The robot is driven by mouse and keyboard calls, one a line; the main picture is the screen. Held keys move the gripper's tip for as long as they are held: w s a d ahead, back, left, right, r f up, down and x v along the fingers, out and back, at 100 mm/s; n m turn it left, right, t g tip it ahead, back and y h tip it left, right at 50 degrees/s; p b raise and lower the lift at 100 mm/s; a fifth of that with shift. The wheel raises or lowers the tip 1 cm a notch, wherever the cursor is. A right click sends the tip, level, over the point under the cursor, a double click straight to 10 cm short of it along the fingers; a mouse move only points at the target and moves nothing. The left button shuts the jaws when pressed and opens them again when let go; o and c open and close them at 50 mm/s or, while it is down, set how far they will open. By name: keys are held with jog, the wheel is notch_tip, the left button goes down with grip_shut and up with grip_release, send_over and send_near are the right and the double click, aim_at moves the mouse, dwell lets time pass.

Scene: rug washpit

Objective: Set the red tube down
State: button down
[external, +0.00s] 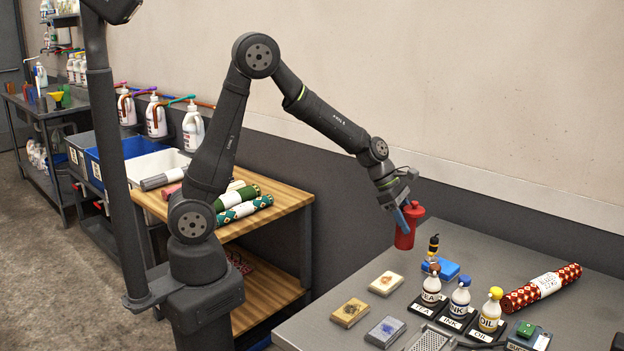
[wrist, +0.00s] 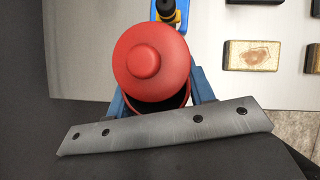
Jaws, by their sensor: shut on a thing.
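The red tube (external: 405,231) is a short, round red canister with a knobbed cap. My gripper (external: 402,215) is shut on it, with blue fingers on either side near its upper part. The tube hangs roughly upright, slightly tilted, near the back left edge of the grey table (external: 335,310). It appears above the tabletop, though its exact height is hard to tell. In the wrist view the red cap (wrist: 150,62) faces the camera, a dark gap shows below the cap, and the tube's base is hidden.
Labelled bottles (external: 460,300) stand in dark holders, with a blue block (external: 441,268) behind. Several stained sample blocks (external: 386,283) lie nearer. A patterned red roll (external: 541,287) lies at the right. A wooden bench (external: 290,200) with rolled rugs stands left of the table.

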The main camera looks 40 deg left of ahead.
aim_at(412, 244)
jog(key=shift+f, duration=1.8)
jog(key=shift+f, duration=0.15)
jog(key=c, duration=0.7)
grip_release()
jog(key=shift+o, duration=0.2)
jog(key=shift+r, duration=0.25)
jog(key=v, duration=1.1)
jog(key=shift+a+r, duration=0.25)
jog(key=shift+r, duration=0.1)
jog(key=shift+f, duration=0.1)
